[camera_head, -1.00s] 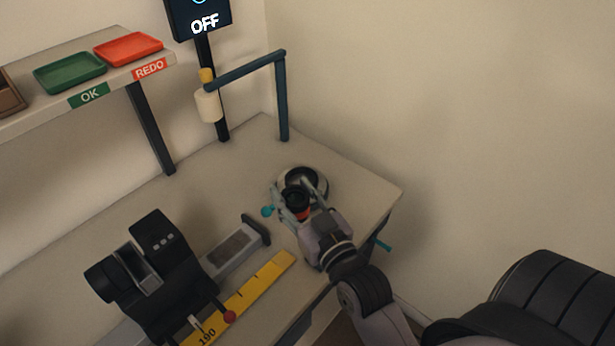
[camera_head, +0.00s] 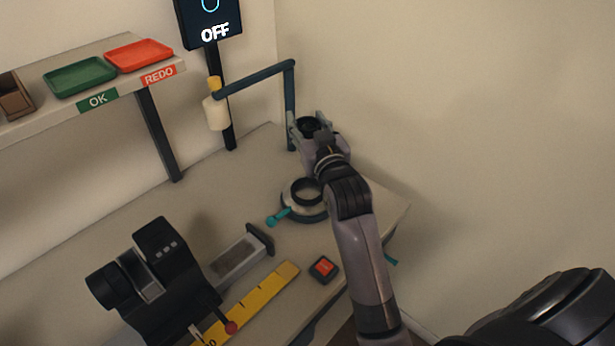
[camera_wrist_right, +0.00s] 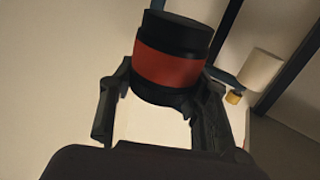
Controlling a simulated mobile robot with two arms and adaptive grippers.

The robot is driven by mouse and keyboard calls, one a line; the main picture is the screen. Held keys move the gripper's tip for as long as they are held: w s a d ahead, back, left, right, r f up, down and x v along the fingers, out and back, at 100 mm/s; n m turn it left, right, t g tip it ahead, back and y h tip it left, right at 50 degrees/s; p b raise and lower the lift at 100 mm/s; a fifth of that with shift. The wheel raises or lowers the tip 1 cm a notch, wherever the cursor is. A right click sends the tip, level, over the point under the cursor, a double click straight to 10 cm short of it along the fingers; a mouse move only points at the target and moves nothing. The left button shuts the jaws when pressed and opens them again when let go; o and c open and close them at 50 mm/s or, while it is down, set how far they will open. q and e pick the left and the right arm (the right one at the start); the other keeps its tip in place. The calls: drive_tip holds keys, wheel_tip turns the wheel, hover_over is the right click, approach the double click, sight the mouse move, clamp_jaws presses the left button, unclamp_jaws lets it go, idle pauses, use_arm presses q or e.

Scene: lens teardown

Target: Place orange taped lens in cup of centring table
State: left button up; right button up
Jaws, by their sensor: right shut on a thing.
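The orange taped lens (camera_wrist_right: 170,65) is a black cylinder with a wide red-orange band. It sits between the fingertips of my right gripper (camera_wrist_right: 165,95) in the right wrist view. In the head view my right gripper (camera_head: 308,131) is raised behind and above the centring table, and the black top of the lens shows there; the band is hidden. The centring table (camera_head: 290,207) is a pale round base with a dark-rimmed cup (camera_head: 307,190) and a teal knob (camera_head: 277,217). The cup looks empty from here. My left gripper is not in view.
A blue hanging-arm post (camera_head: 290,85) stands close behind my right gripper, with a white cylinder (camera_head: 217,113) at its arm's end. A small black box with an orange top (camera_head: 322,268) lies near the front edge. A yellow ruler (camera_head: 255,303) and a black device (camera_head: 160,265) lie left.

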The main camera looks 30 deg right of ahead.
drive_tip(key=shift+f+b, duration=0.45)
drive_tip(key=shift+f, duration=6.5)
drive_tip(key=shift+f, duration=0.6)
drive_tip(key=o, duration=1.3)
drive_tip(key=shift+c, duration=0.2)
drive_tip(key=shift+r, duration=0.1)
